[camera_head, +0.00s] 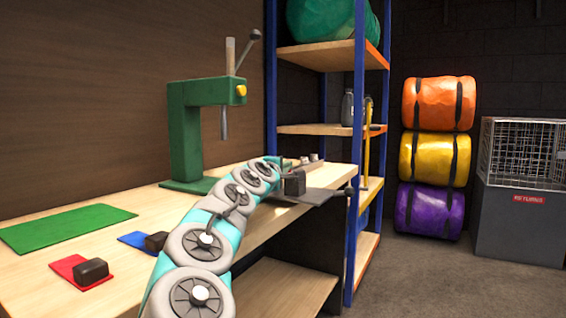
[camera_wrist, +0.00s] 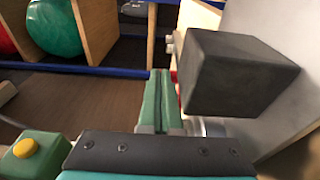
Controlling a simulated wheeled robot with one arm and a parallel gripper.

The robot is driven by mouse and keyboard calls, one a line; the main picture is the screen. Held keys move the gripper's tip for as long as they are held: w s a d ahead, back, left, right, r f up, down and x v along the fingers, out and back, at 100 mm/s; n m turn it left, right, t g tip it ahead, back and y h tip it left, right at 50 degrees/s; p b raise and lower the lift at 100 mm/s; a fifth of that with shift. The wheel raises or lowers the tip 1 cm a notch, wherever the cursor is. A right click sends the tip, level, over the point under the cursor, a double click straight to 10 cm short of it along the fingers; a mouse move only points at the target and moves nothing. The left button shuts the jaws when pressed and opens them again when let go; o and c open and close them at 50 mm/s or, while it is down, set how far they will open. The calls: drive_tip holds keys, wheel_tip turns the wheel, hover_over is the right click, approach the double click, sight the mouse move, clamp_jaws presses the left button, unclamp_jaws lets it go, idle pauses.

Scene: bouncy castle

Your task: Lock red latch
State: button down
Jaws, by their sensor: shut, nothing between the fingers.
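A red plate (camera_head: 70,262) with a black block (camera_head: 91,270) on it lies at the near left of the wooden bench in the head view. No part is clearly recognisable as a latch. My gripper (camera_wrist: 158,74) shows in the wrist view with its green fingers together and nothing between them. Just right of the fingers is a large dark block (camera_wrist: 232,75), with a small red sliver behind its left edge. I cannot tell whether the fingers touch the block. In the head view my arm hides part of the bench, and my fingers are hard to make out.
A blue plate (camera_head: 134,239) with a black block and a green mat (camera_head: 66,229) lie on the bench. A green press (camera_head: 184,130) stands behind my arm. A blue-posted shelf (camera_head: 357,130) rises past the bench's far end. Open floor lies to the right.

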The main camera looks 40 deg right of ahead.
drive_tip(key=shift+a, duration=0.1)
idle(0.3)
drive_tip(key=shift+v, duration=3.8)
drive_tip(key=shift+a+r, duration=0.1)
drive_tip(key=shift+a, duration=0.05)
drive_tip(key=a+r+m+t+y+p, duration=0.1)
drive_tip(key=a+r+m+y+p, duration=0.35)
drive_tip(key=r, duration=0.65)
drive_tip(key=s+d+f+m+g+y+p, duration=0.1)
drive_tip(key=s+d+f+m+y+p, duration=0.1)
drive_tip(key=s+d+m+y, duration=0.4)
drive_tip(key=s+d+f+y, duration=0.1)
drive_tip(key=d, duration=0.1)
drive_tip(key=shift+s+d, duration=0.25)
drive_tip(key=shift+d, duration=0.05)
